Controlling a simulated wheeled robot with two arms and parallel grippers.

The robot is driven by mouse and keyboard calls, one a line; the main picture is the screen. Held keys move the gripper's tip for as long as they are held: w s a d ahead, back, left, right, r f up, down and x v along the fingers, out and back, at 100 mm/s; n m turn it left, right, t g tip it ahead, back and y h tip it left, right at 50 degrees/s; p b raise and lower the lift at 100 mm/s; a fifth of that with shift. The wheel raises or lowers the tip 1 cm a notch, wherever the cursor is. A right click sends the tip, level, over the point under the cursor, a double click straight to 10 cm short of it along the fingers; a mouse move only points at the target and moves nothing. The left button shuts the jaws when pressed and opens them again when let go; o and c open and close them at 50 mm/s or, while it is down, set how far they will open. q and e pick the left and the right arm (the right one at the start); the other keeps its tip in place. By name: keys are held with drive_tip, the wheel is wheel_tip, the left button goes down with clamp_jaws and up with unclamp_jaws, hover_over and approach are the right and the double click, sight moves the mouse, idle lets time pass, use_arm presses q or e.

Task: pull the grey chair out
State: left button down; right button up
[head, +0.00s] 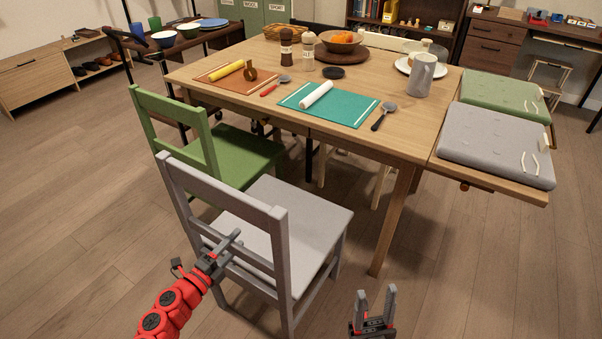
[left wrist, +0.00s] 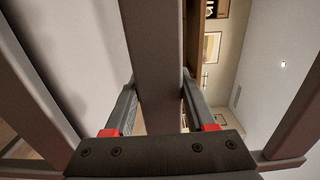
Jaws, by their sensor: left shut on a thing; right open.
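The grey chair (head: 301,216) stands at the near long side of the wooden table (head: 424,140), its seat facing the table and its backrest toward me. My left gripper (head: 225,249) is at the chair's backrest. In the left wrist view, its two fingers (left wrist: 158,100) lie on either side of a grey bar (left wrist: 153,50) of the chair and are shut on it. My right gripper (head: 376,306) is open and empty, with its fingers pointing up, to the right of the chair and apart from it.
A green chair (head: 236,148) stands just left of the grey chair, close beside it. The tabletop holds placemats, a jug (head: 421,75) and a bowl (head: 341,42). Grey (head: 497,146) and green (head: 507,96) cushions lie at the table's right end. The floor (head: 80,210) at left is clear.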

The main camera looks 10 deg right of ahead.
use_arm(q)
drive_tip(key=shift+c, duration=0.4)
unclamp_jaws()
drive_tip(key=shift+f, duration=0.1)
drive_tip(key=shift+s+a, duration=0.1)
